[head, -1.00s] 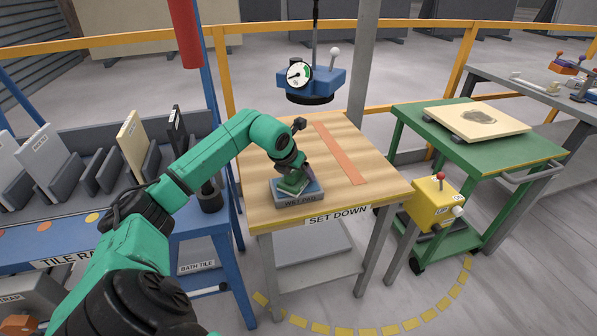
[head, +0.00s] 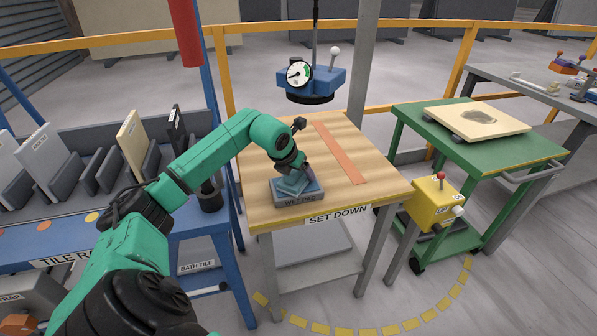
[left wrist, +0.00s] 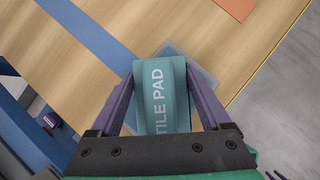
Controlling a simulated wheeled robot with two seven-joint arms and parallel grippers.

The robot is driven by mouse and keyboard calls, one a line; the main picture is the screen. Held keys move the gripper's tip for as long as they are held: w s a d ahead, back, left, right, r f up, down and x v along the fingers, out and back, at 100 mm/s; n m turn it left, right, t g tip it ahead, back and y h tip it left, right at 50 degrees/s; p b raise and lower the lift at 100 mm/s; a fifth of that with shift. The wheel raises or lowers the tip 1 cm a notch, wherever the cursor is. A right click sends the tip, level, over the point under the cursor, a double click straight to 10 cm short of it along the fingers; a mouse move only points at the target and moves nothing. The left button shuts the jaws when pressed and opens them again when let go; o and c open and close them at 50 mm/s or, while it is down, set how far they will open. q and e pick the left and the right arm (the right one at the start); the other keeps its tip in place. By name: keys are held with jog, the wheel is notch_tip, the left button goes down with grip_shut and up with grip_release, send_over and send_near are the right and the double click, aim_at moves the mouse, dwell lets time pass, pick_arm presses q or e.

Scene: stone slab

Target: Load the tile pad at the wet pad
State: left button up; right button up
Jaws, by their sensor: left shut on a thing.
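The wet pad (head: 304,200) is a grey-blue tray with its name on the front, at the near left of the wooden SET DOWN table (head: 262,213). My left gripper (head: 292,181) is down over it. In the left wrist view its two fingers stand on both sides of the teal tile pad (left wrist: 158,88) and are shut on it. The tile pad is at the wet pad, whose pale edge (left wrist: 205,78) shows beyond it; I cannot tell how firmly they touch. My right gripper is not in view.
An orange strip (head: 340,153) lies across the table. A blue suction head with a gauge (head: 325,78) hangs behind it. A green cart (head: 480,147) with a stained cream slab (head: 478,121) stands right, beside a yellow control box (head: 436,203). The tile rack (head: 60,240) is left.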

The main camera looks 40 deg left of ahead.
pick_arm(q)
notch_tip(320, 180, up, 7)
jog(key=p, duration=0.5)
dwell(0.4)
jog(key=shift+f, duration=0.1)
